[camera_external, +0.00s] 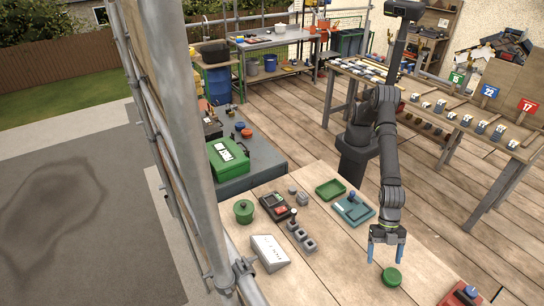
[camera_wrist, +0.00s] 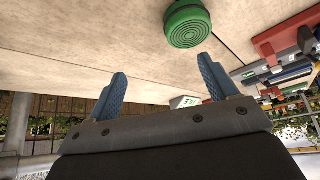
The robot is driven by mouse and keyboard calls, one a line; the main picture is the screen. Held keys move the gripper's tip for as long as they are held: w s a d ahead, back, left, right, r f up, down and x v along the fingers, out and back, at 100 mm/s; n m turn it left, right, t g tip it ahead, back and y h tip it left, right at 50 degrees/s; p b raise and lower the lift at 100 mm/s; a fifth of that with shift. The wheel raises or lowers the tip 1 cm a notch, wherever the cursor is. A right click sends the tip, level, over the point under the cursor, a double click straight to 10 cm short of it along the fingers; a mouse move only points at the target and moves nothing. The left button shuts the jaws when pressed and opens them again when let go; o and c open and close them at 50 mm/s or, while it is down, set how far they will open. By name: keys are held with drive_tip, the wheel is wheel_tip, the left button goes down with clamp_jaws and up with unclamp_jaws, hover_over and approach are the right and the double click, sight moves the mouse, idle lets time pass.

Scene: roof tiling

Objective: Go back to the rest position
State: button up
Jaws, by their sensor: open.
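My gripper (camera_external: 386,256) hangs above the front part of the wooden table (camera_external: 335,268), pointing down. Its two blue fingers are spread apart with nothing between them. In the wrist view my gripper (camera_wrist: 160,88) also shows open and empty. A round green lid-like object (camera_external: 392,277) lies on the table just right of and below the fingertips in the external view. It shows in the wrist view as a ridged green disc (camera_wrist: 187,24), beyond the fingers and apart from them.
A green pot (camera_external: 244,211), a white sloped box (camera_external: 270,252), a row of grey blocks (camera_external: 300,236), a green tray (camera_external: 330,188) and a blue-green tray (camera_external: 354,208) stand on the table. A red object (camera_external: 463,296) sits at the front right. The front middle is clear.

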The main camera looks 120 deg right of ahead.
drive_tip(key=w+d+r, duration=0.3)
drive_tip(key=d+r, duration=0.3)
drive_tip(key=r, duration=0.4)
drive_tip(key=w+d+m+h, duration=0.1)
drive_tip(key=w+d+m, duration=0.1)
drive_tip(key=w+d, duration=0.3)
drive_tip(key=w+d+m+t+h, duration=0.1)
drive_tip(key=w+d, duration=0.4)
drive_tip(key=d, duration=0.8)
drive_tip(key=w+d+m+t+h, duration=0.1)
drive_tip(key=w+d+m, duration=0.3)
drive_tip(key=d, duration=0.6)
drive_tip(key=shift+w, duration=1)
drive_tip(key=s+a+n, duration=0.1)
drive_tip(key=s+a, duration=0.2)
drive_tip(key=a, duration=0.3)
drive_tip(key=s+a+n+y, duration=0.1)
drive_tip(key=s+a+n, duration=0.1)
drive_tip(key=a, duration=0.4)
drive_tip(key=s+a+n+g+y, duration=0.1)
drive_tip(key=s+a, duration=0.3)
drive_tip(key=a, duration=0.2)
drive_tip(key=shift+a, duration=0.25)
drive_tip(key=shift+r, duration=0.1)
